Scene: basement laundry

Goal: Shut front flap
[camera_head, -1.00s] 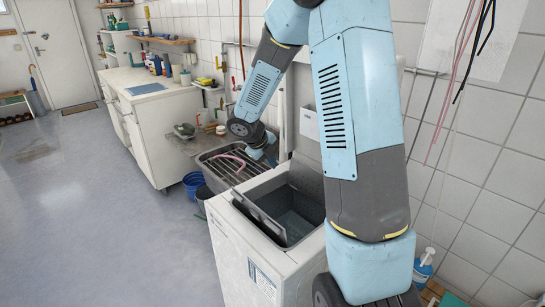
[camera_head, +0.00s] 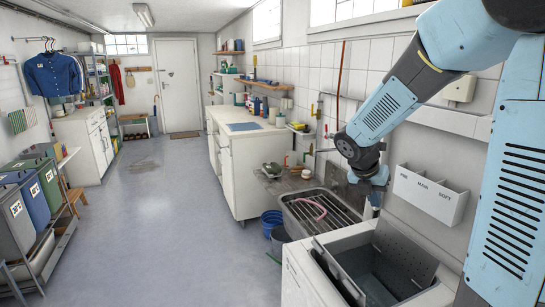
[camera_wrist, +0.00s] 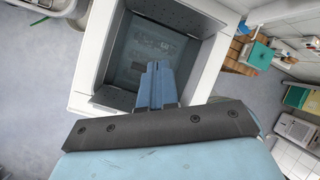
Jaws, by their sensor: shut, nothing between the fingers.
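The white top-loading washer (camera_head: 292,277) stands at the bottom right of the head view, with its grey inner opening uncovered. A narrow grey flap (camera_head: 340,273) stands tilted along the room side of the opening and looks like the front flap. A larger speckled grey flap (camera_head: 408,256) stands raised on the wall side. The wrist view looks into the opening, with a perforated flap (camera_wrist: 185,18) at the top and another (camera_wrist: 113,98) at lower left. My gripper (camera_head: 374,203) is above the washer's far end; in the wrist view its blue fingers (camera_wrist: 157,68) are together and empty.
A sink with a rack and pink hose (camera_head: 322,217) adjoins the washer's far side. Blue buckets (camera_head: 272,226) stand on the floor beside it. A white three-slot wall box (camera_head: 430,195) hangs behind the washer. The floor at left is open.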

